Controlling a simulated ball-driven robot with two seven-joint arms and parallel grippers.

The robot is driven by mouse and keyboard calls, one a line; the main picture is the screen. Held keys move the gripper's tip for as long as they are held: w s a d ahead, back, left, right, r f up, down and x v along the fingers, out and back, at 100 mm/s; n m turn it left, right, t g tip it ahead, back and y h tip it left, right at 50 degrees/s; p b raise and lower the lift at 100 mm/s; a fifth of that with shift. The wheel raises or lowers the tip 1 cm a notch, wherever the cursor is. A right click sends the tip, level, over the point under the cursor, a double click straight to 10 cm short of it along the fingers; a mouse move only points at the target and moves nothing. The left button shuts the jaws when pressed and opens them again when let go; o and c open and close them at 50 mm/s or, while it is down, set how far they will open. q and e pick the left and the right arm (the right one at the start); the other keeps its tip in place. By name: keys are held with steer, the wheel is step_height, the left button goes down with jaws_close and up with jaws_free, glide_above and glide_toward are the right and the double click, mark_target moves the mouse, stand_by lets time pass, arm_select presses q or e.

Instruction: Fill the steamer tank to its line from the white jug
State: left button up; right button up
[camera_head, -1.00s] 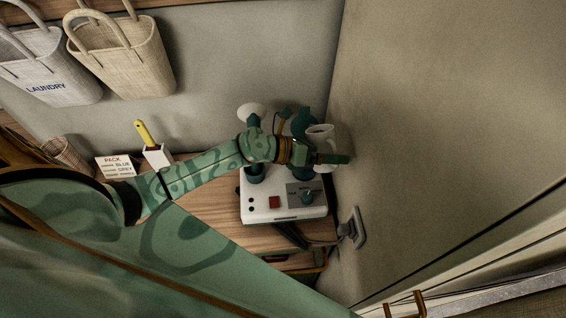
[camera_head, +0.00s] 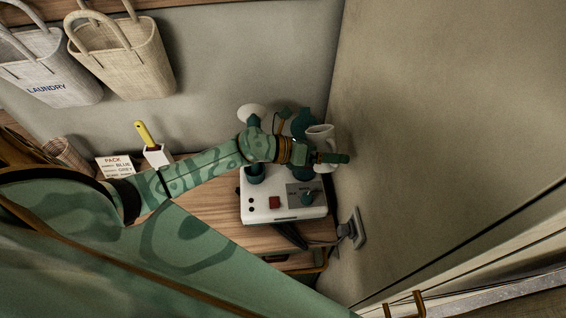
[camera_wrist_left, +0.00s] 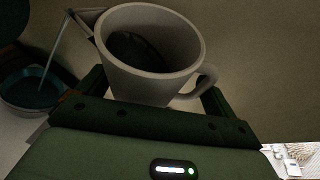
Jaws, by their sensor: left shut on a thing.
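The white jug (camera_head: 319,134) is in my left gripper (camera_head: 332,158), beside the steamer and close to the right-hand wall. In the left wrist view the jug (camera_wrist_left: 150,62) sits between my fingers, dark liquid inside, handle to the right. A thin pale stream runs from its spout on the left down into a round teal opening (camera_wrist_left: 35,92) holding bluish liquid. The steamer (camera_head: 285,207) has a white base with a red button, a grey panel and teal parts. My arm and the jug hide part of it, and I cannot make out a fill line. My right gripper is out of view.
A grey fitting (camera_head: 352,228) sits on the right wall near a dark cable. A white holder with a yellow-handled tool (camera_head: 155,155) and a small lettered card (camera_head: 115,165) stand left of my forearm. Woven bags (camera_head: 125,60) hang at upper left.

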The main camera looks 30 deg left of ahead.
arm_select(q)
steer(key=shift+r+n+h, duration=0.6)
steer(key=shift+r+n, duration=0.4)
steer(key=shift+r, duration=0.05)
stand_by(7.0)
